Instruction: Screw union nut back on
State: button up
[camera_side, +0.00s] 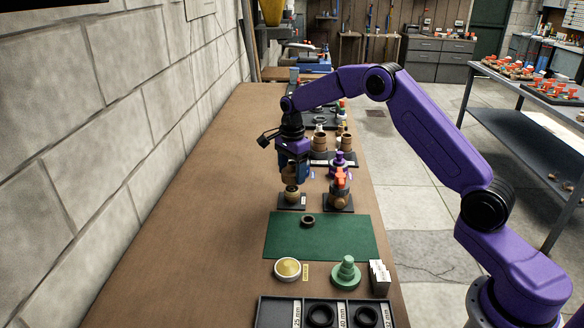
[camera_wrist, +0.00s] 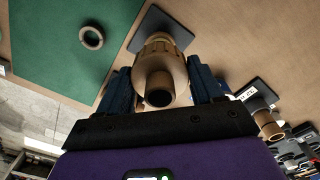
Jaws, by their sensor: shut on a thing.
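A tan union nut with a hollow pipe stub (camera_wrist: 160,78) is between the blue fingers of my gripper (camera_wrist: 163,72) in the wrist view. My gripper is shut on it. In the side view my gripper (camera_side: 292,184) points down over a small black base plate (camera_side: 291,203), with the tan fitting (camera_side: 291,196) just under the fingertips. A wider tan collar shows beyond the stub in the wrist view, close to the plate. I cannot tell whether the nut's threads are engaged; the fingers hide part of the joint.
A valve with an orange handle (camera_side: 340,180) stands close on the right. A dark ring (camera_side: 308,221) lies on the green mat (camera_side: 345,235). The left bench is clear.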

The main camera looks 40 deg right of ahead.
aim_at(292, 189)
jog(key=shift+f, duration=2.6)
dwell(3.2)
jog(key=o, duration=1.2)
jog(key=shift+r, duration=3)
